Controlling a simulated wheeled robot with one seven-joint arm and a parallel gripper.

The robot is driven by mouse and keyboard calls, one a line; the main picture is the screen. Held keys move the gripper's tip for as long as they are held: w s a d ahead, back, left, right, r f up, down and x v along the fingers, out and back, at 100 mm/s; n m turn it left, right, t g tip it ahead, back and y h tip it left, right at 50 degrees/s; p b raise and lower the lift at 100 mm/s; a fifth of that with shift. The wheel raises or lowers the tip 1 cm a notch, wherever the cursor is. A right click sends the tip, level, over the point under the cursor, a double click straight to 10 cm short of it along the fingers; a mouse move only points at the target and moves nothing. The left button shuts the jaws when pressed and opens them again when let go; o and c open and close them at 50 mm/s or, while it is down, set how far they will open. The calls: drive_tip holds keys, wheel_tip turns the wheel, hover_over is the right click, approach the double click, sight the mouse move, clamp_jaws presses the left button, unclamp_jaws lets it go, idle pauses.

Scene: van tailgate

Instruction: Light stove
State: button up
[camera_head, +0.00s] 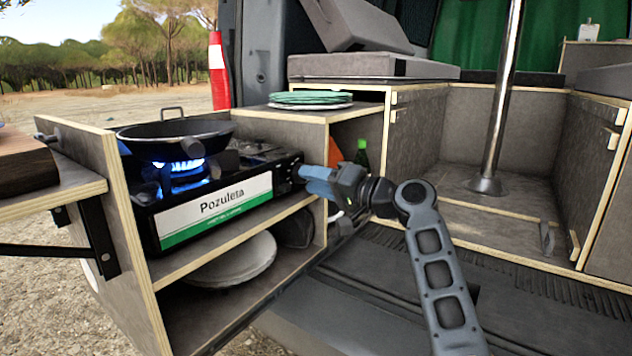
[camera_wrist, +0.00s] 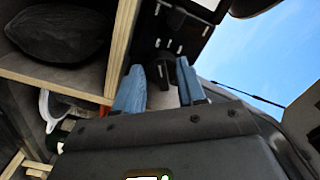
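The black camping stove (camera_head: 228,205) with a white and green "Pozuleta" label stands on the shelf unit. A blue flame (camera_head: 180,175) burns at its burner, under a dark pan (camera_head: 175,132). My gripper (camera_head: 306,178) is at the stove's right end, by its control side. In the wrist view, the two blue fingers (camera_wrist: 160,78) are spread apart, with a dark knob (camera_wrist: 164,68) between their tips. The gripper looks open around the knob; contact with it is hard to tell. The stove's black panel (camera_wrist: 180,30) shows beyond the fingertips.
Green and white plates (camera_head: 310,99) sit on the counter behind the stove. A pale plate (camera_head: 232,262) lies on the lower shelf. A green bottle (camera_head: 361,153) stands in the compartment beside my gripper. A metal pole (camera_head: 500,100) rises at the right. The van floor is mostly clear.

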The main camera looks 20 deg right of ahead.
drive_tip(key=p+v, duration=0.1)
drive_tip(key=v, duration=0.6)
drive_tip(key=shift+s+d+p, duration=0.25)
drive_tip(key=shift+s+p, duration=0.05)
drive_tip(key=shift+r, duration=0.1)
idle(2.7)
